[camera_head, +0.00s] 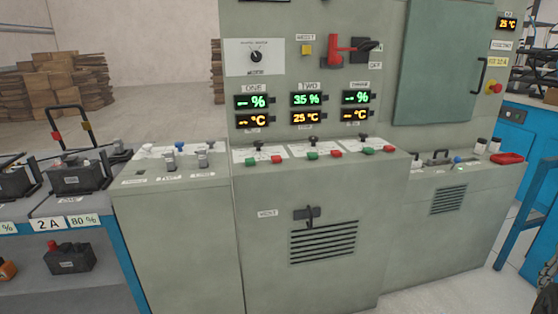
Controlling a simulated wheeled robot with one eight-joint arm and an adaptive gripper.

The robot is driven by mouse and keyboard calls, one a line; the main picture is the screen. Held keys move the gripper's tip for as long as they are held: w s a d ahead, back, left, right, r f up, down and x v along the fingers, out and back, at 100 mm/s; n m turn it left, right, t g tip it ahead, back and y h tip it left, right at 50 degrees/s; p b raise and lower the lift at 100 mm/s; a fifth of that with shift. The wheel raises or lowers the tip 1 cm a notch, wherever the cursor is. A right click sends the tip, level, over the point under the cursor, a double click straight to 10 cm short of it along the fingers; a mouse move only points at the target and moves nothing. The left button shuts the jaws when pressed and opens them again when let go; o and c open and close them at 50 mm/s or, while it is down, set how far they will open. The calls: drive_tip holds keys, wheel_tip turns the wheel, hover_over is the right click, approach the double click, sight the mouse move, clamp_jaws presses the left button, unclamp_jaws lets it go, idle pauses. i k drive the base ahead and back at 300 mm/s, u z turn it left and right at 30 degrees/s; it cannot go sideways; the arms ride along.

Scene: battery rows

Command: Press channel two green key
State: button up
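The grey control cabinet (265,205) stands in the middle of the head view. Its ledge carries three channel groups, each with a black lever, a green key and a red key. The channel two green key (312,155) is in the middle group, left of the channel two red key (335,153) and below the TWO displays (306,108), which appear to read 35 % and 25 °C. The channel one green key (251,161) is to its left, and the third group's green key (366,150) is to its right. My gripper is not in view.
A red switch handle (340,46) sticks out of the upper panel, and a black handle (307,214) sits on the lower front. A battery shelf (75,225) stands at left, a blue bench (513,128) at right. Cardboard boxes (60,80) lie behind.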

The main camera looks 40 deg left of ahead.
sight(312, 156)
drive_tip(key=u, duration=1.8)
drive_tip(key=i, duration=1)
drive_tip(key=z, duration=0.05)
